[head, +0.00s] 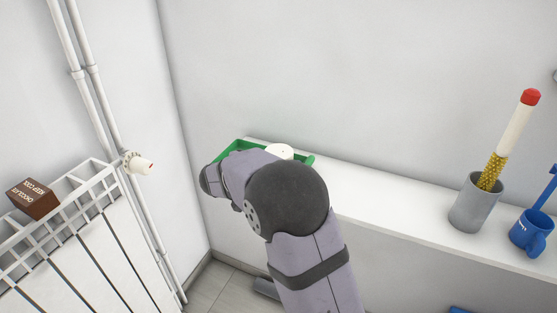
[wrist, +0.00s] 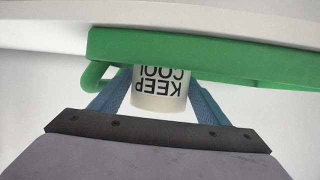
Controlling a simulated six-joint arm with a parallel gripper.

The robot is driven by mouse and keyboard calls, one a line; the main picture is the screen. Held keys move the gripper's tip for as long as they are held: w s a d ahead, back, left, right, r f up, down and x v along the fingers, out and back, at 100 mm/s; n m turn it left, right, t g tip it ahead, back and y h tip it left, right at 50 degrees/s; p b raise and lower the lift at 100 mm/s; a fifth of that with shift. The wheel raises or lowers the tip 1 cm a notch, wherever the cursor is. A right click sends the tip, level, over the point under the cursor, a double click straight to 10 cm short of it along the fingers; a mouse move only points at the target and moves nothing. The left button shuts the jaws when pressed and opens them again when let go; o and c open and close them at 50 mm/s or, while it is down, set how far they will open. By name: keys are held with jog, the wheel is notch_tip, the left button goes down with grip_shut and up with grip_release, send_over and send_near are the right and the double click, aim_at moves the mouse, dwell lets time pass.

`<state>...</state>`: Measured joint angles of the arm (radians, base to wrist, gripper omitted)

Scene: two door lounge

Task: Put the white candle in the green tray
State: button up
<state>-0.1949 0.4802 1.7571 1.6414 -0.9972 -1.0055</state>
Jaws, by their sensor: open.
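The white candle (head: 279,151), a short cylinder, shows its top over my arm in the head view. In the wrist view the candle (wrist: 160,98) bears black "KEEP COOL" lettering, upside down in the picture. The green tray (head: 238,146) lies on the white shelf at the wall corner, partly hidden by my arm. In the wrist view the tray's wall (wrist: 200,48) covers the candle's base, so the candle stands inside the tray. My gripper (wrist: 160,88) is open, with one blue finger on each side of the candle. Its fingers are hidden in the head view.
The white shelf (head: 400,204) runs right along the wall. A grey cup (head: 472,208) with a candle-like stick and a blue mug (head: 530,236) stand there. Left are a white radiator (head: 90,240) with a valve, a brown box (head: 33,198) and pipes. The shelf's middle is clear.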

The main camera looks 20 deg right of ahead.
jog(key=shift+r, duration=0.15)
jog(key=v, duration=1.2)
jog(key=w+a+n+t+y, duration=0.4)
jog(key=w+n+t+y, duration=0.1)
jog(key=w+y, duration=0.15)
jog(key=s+a+f+n+g+y, duration=0.2)
jog(key=s+a+f+n+y, duration=0.25)
jog(key=s+f+y, duration=0.2)
jog(key=s+d+f+g, duration=0.2)
jog(key=s+f+g, duration=0.1)
jog(key=s, duration=0.6)
jog(key=s+d+f+n+g+h, duration=0.1)
jog(key=s+f+g, duration=0.3)
jog(key=s, duration=0.5)
jog(key=s+d+f+g+h, duration=0.1)
jog(key=s+d+f+g, duration=0.3)
jog(key=s, duration=0.5)
jog(key=shift+f, duration=1)
